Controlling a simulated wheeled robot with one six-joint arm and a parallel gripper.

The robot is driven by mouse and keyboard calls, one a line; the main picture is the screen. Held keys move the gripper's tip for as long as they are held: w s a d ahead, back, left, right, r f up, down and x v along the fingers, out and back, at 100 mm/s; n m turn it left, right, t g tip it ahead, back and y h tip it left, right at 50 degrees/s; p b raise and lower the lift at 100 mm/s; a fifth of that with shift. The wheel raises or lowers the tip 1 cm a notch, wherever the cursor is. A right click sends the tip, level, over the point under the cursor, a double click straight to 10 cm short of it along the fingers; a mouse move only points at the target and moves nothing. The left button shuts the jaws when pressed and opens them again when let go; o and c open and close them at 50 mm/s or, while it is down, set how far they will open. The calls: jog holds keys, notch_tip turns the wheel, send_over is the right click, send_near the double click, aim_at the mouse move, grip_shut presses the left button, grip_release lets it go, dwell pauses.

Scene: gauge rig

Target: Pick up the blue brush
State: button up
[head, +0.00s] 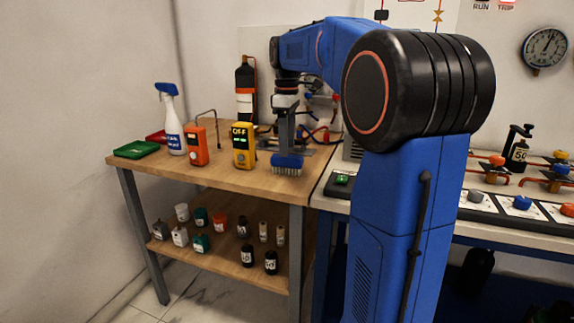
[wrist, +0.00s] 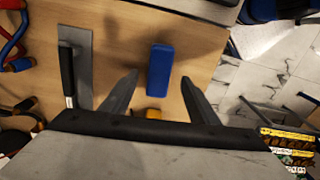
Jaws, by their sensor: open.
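The blue brush (head: 287,164) stands near the front right edge of the wooden bench top, with pale bristles on its lower side. In the wrist view the blue brush (wrist: 160,68) shows as a blue block between the two fingers, with gaps on both sides. My gripper (wrist: 160,79) is open and empty, its dark fingers spread left and right of the brush. In the head view my gripper (head: 286,150) points down directly above the brush. How far the fingertips are above it is hard to tell.
A yellow meter (head: 243,146) stands just left of the brush, and an orange meter (head: 196,145) beyond it. A spray bottle (head: 172,120) and a green tray (head: 136,149) are farther left. A grey flat tool with a black handle (wrist: 68,75) lies left in the wrist view.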

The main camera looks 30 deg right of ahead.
aim_at(287, 164)
jog(key=shift+f, duration=2.65)
jog(key=c, duration=1.2)
